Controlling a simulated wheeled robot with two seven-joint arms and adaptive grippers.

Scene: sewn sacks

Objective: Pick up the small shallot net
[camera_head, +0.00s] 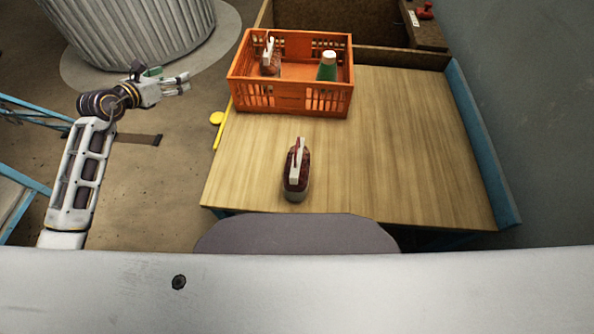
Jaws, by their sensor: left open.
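A small reddish-brown net with a pale label strip, which looks like the shallot net (296,176), stands on the wooden table (400,150) near its front edge. A similar small net (270,58) stands inside the orange crate at the back of the table; I cannot tell its contents. My left gripper (184,83) is open and empty, out to the left of the table and well apart from both nets. My right gripper is not in the picture.
The orange crate (300,104) also holds a green container with a pale cap (327,66). A yellow object (217,119) is at the table's left edge. A blue rail (480,150) borders the right side. The table's right half is clear.

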